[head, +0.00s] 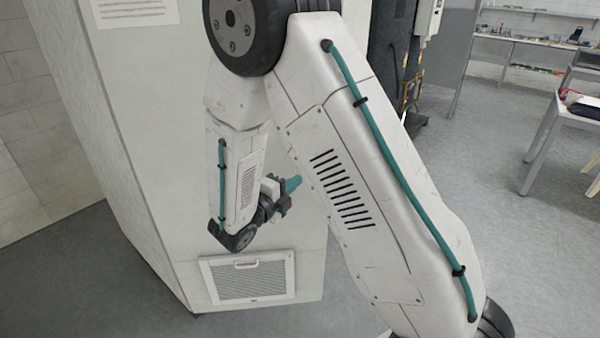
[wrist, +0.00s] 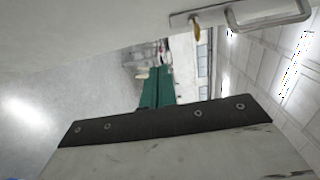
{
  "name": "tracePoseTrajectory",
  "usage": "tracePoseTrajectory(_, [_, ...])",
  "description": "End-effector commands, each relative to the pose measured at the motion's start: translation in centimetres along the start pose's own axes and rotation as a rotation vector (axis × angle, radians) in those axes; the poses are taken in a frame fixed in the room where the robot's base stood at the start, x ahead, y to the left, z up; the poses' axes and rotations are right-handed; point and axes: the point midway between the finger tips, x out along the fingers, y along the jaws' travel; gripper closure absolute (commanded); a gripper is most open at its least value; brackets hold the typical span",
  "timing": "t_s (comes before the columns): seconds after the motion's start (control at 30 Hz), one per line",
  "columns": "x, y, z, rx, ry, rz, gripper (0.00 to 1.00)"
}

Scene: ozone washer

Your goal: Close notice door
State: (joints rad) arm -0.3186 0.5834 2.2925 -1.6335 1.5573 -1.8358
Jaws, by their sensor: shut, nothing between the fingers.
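A large white cabinet (head: 140,120) stands ahead in the head view. A printed notice sheet (head: 133,10) is on its front face at the upper edge of the picture, so I take this face as the notice door. My gripper (head: 293,184) has teal fingers and is near the right part of this face, partly behind my own arm. In the wrist view the teal fingers (wrist: 158,88) are shut together and empty. A metal handle (wrist: 270,14) with a brass key (wrist: 195,28) is on a pale surface above the fingers, apart from them. I cannot tell how far the door stands open.
A white vent grille (head: 249,278) is low on the cabinet face. My arm hides much of the cabinet's right side. At the right are a table (head: 548,140) and shelves (head: 535,40) with small items. Grey floor (head: 510,245) lies open between them and my arm.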

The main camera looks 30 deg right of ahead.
Motion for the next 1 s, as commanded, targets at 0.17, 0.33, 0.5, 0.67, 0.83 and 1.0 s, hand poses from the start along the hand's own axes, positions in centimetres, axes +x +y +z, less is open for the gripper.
tracePoseTrajectory(0.17, [3.4, 0.1, -0.1, 0.000, 0.005, 0.002, 1.00])
tracePoseTrajectory(0.33, [7.2, 0.1, -0.1, 0.001, 0.006, 0.002, 1.00])
tracePoseTrajectory(0.5, [9.9, 0.1, 0.8, 0.001, 0.004, 0.002, 1.00])
tracePoseTrajectory(0.67, [11.3, 0.1, 2.2, 0.000, 0.003, 0.004, 1.00])
tracePoseTrajectory(0.83, [11.8, 0.1, 2.7, 0.000, 0.003, 0.004, 1.00])
tracePoseTrajectory(1.0, [11.8, 0.1, 2.7, 0.000, 0.003, 0.004, 1.00])
